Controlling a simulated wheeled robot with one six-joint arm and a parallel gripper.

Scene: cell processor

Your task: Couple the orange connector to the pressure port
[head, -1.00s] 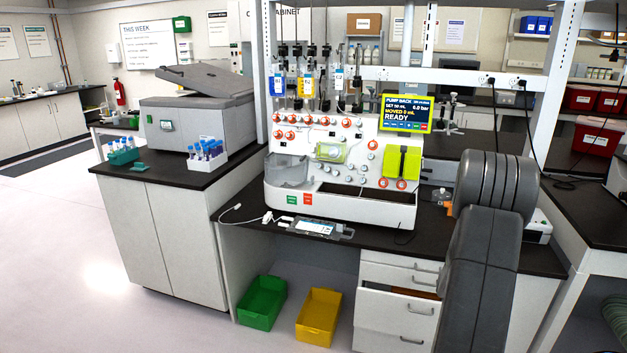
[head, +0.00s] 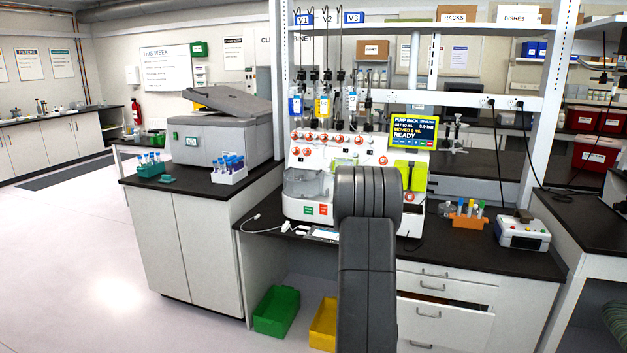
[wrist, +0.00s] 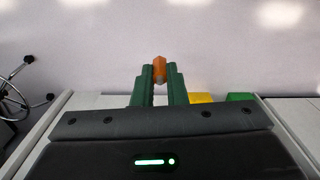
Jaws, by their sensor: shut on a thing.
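In the wrist view, my gripper (wrist: 159,80) has green fingers shut on a small orange connector (wrist: 159,66), which sticks out between the fingertips. In the head view, my grey arm stands in front of the white cell processor (head: 298,188) and hides its lower middle and right part. The gripper and the connector are hidden there. The processor's front has several orange-ringed knobs or ports; I cannot tell which one is the pressure port. Its screen (head: 413,132) reads "READY".
A dark bench (head: 465,257) carries the processor. An orange rack of tubes (head: 468,220) and a white device (head: 523,233) stand to the right. A drawer (head: 440,317) is partly open below. Green (head: 276,312) and yellow (head: 322,325) bins sit on the floor.

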